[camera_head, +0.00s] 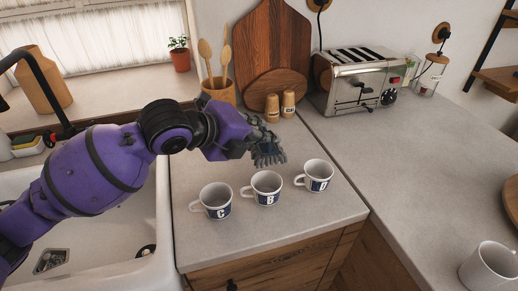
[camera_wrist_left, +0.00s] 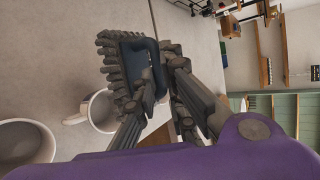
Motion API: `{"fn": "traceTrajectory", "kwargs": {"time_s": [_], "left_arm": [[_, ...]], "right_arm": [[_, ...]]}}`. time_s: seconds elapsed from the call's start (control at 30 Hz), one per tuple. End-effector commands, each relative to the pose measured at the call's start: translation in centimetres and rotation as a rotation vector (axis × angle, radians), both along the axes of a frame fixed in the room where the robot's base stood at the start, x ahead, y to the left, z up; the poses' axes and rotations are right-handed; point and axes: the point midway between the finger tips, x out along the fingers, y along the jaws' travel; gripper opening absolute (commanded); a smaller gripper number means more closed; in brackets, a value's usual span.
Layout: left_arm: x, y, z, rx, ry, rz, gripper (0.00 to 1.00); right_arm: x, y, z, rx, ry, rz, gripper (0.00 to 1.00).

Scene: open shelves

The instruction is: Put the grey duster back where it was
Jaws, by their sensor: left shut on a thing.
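The grey duster (camera_head: 269,156) is a dark grey block with stubby bristles. My left gripper (camera_head: 250,146) is shut on it and holds it above the counter, behind the row of mugs. In the left wrist view the duster (camera_wrist_left: 112,62) shows its bristles on the left, and the fingers of my left gripper (camera_wrist_left: 162,82) close on its blue-grey back. The fingers hide part of the duster. My right gripper is not in view.
Three lettered mugs, a left one (camera_head: 216,203), a middle one (camera_head: 266,188) and a right one (camera_head: 318,177), stand in front. Behind are a utensil pot (camera_head: 220,92), wooden shakers (camera_head: 272,108) and a toaster (camera_head: 360,82). The sink (camera_head: 100,215) is left. The right counter (camera_head: 420,160) is largely clear.

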Motion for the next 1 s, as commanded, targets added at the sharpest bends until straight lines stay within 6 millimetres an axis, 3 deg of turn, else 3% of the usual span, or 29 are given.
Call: {"fn": "traceTrajectory", "kwargs": {"time_s": [0.2,0.4,0.7,1.0], "left_arm": [[5.6,0.4,-2.3,-0.005,0.001,0.005,0.0],[8.7,0.7,-6.1,-0.003,0.003,0.004,0.0],[10.8,0.9,-8.5,-0.002,0.0,0.003,0.0],[10.8,0.9,-11.2,-0.002,-0.004,0.002,0.0]], "right_arm": [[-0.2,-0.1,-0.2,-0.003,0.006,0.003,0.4],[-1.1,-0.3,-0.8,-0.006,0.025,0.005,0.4],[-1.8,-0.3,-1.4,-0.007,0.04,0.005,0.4],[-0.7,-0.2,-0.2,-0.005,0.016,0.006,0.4]]}}
